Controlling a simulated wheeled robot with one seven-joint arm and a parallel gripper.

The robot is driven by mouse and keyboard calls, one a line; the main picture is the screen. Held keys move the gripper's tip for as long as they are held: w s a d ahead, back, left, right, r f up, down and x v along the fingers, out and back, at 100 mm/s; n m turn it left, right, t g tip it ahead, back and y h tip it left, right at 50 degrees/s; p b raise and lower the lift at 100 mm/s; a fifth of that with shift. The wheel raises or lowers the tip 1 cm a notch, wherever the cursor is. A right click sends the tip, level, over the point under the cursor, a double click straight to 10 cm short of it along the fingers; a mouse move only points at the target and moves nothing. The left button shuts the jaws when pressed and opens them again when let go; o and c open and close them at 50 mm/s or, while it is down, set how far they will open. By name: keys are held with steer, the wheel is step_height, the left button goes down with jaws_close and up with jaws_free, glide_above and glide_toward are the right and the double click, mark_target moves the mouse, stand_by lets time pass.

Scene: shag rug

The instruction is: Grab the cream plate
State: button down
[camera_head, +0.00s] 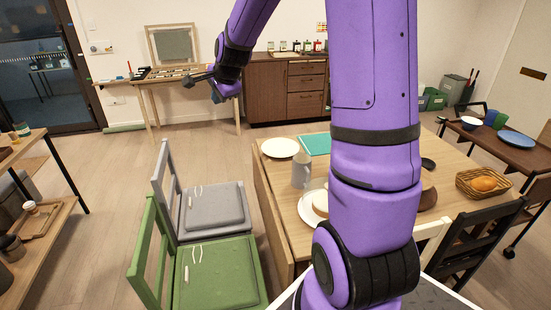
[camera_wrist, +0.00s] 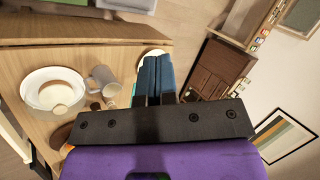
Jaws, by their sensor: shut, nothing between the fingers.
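A cream plate (camera_head: 280,147) lies flat on the far left corner of the wooden dining table (camera_head: 262,190). In the wrist view only a rim of the cream plate (camera_wrist: 152,52) shows; the fingers cover the rest. My gripper (camera_head: 216,96) is up in the air, left of and beyond the plate in the head view, apart from it. In the wrist view my gripper (camera_wrist: 157,62) has its dark blue fingers together, with nothing between them.
A grey mug (camera_head: 301,170) and a teal mat (camera_head: 315,144) are close to the plate. A white plate with a bowl (camera_head: 309,208) stands nearer. A bread basket (camera_head: 484,183) is at the right. Grey (camera_head: 212,207) and green (camera_head: 218,275) chairs stand along the left side.

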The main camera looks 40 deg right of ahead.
steer(key=w+d+f+m+t+h, duration=0.1)
steer(key=w+d+f+m, duration=0.3)
steer(key=d+f+m, duration=0.3)
steer(key=w+d+f+m, duration=0.4)
steer(key=w+d+f, duration=0.1)
steer(key=d+f, duration=0.45)
steer(key=s+d+f+m+h, duration=0.2)
steer(key=d+f+m, duration=0.5)
steer(key=f, duration=0.3)
steer(key=s+d+f+m+h, duration=0.1)
steer(key=d+f+m, duration=0.55)
steer(key=f, duration=0.35)
steer(key=x, duration=0.5)
steer(key=d+x, duration=0.1)
steer(key=x, duration=0.3)
steer(key=shift+d+f, duration=0.2)
steer(key=shift+w, duration=0.15)
